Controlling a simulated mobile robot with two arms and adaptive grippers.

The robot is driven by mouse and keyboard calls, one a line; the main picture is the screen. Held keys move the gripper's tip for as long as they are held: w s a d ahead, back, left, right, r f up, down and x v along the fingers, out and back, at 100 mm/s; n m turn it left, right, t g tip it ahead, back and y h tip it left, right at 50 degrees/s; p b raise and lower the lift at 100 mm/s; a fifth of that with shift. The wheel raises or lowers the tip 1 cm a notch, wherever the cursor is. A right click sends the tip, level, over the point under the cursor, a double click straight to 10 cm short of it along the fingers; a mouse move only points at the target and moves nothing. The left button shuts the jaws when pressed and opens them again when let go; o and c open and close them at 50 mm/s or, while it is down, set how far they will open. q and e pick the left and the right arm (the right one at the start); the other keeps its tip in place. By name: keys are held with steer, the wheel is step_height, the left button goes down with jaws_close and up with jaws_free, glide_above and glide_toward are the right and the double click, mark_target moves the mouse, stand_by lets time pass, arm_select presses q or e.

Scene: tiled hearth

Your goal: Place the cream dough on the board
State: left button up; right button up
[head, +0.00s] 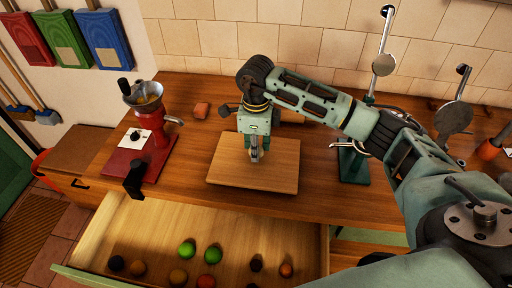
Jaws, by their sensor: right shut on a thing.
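The board (225,172) is a flat light-wood rectangle on the worktop, near its front edge. My right gripper (254,155) reaches in from the right and points down over the middle of the board. It is shut on a small pale thing, taken to be the cream dough, mostly hidden between the fingers. I cannot tell whether it touches the board. My left gripper is not in view.
A green stand (354,166) is to the right. Below, an open drawer (150,225) holds several round fruits.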

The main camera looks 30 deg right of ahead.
steer(key=shift+f, duration=0.65)
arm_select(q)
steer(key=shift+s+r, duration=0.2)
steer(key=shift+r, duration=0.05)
arm_select(e)
steer(key=shift+f, duration=0.1)
steer(key=shift+f, duration=0.15)
steer(key=o, duration=1.1)
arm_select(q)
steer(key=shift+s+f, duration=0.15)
